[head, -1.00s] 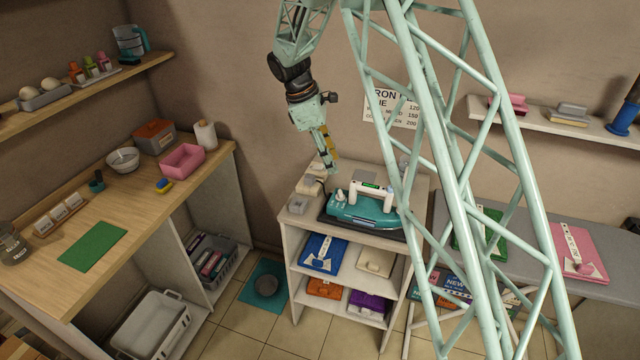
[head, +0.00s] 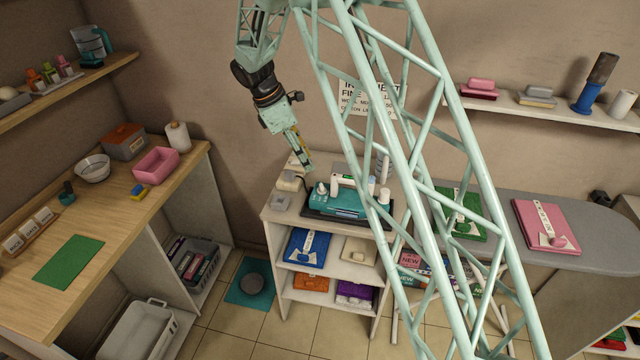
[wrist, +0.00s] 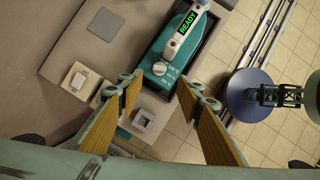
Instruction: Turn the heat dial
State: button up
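A teal steam iron station (head: 338,204) with a white handle stands on the top of a white shelf unit. It also shows in the wrist view (wrist: 153,82), with a green READY display (wrist: 187,23). A small round pale knob (wrist: 160,68), apparently the heat dial, sits on its near end. In the head view a small knob (head: 322,189) shows at its left end. My gripper (head: 308,168) points down above the left part of the shelf top, near the iron's left end. In the wrist view my gripper (wrist: 160,82) is open and empty, its fingers apart.
A wall chart (head: 371,97) hangs behind. An ironing board (head: 590,235) with folded cloth stands at right, and a wooden counter (head: 110,235) at left.

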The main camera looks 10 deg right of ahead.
aim_at(322, 186)
jog(key=x, duration=1.3)
jog(key=shift+a+p, duration=0.1)
jog(key=shift+p, duration=0.3)
jog(key=shift+c, duration=0.5)
jog(key=c, duration=0.7)
